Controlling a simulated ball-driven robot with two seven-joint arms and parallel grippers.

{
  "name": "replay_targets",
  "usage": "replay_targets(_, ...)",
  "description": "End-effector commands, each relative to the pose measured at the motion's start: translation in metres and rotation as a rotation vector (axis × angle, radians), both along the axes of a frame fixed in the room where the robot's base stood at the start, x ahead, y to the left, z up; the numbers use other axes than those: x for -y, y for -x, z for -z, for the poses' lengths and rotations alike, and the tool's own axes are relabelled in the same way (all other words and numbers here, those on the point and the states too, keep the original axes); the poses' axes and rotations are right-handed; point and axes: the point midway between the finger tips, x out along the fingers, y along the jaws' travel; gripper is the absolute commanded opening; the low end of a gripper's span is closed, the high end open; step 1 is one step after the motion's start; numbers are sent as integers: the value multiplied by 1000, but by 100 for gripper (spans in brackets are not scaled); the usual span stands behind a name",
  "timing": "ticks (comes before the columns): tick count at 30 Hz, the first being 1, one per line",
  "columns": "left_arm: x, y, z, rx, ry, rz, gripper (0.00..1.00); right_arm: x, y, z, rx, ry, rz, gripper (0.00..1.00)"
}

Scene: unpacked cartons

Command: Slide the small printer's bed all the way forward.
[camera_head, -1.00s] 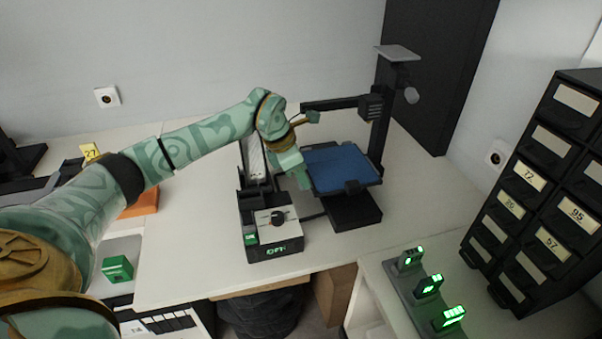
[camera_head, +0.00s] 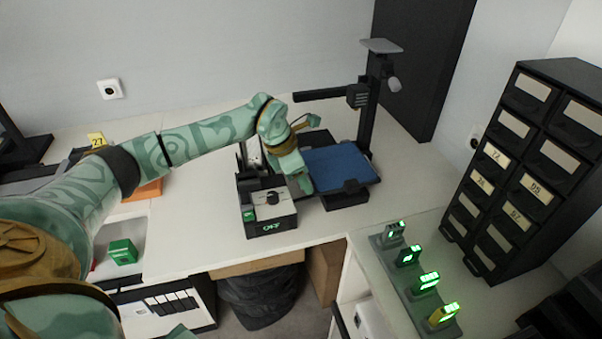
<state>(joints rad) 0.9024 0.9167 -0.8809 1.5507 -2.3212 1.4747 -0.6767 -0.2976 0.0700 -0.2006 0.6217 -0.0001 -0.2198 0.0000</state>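The small printer (camera_head: 366,115) stands on the white table, with a dark upright post and a horizontal arm. Its blue bed (camera_head: 343,165) sits low over a black base (camera_head: 345,199). My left gripper (camera_head: 303,183) is at the bed's left edge, between the bed and the control box. Its fingertips are small and partly hidden, so I cannot tell whether they are open or touching the bed. My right gripper is not clearly in view.
A control box (camera_head: 268,222) with a dial and a green "OFF" display stands left of the printer. A black drawer cabinet (camera_head: 520,170) stands at the right. A grey rack with several green-lit devices (camera_head: 408,257) is in front of it. Bare table (camera_head: 190,232) lies left of the control box.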

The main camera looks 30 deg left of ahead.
Motion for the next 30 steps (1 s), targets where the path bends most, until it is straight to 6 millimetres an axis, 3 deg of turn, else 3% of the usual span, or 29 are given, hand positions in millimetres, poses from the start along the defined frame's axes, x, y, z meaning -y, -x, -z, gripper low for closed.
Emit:
replay_targets(7, -2, -1, -2, 3, -2, -2, 49, 3, 1, 0, -1, 4, -2, 0)
replay_targets(11, -5, 2, -15, 6, -3, -1, 49, 5, 1, -3, 0, 6, -3, 0)
replay_targets(24, -32, 35, -118, 6, -3, -1, 49, 9, -2, -21, 8, 12, -4, 0)
replay_targets(30, -39, 45, -146, 3, -2, -2, 49, 9, -3, -25, 9, 12, -3, 0)
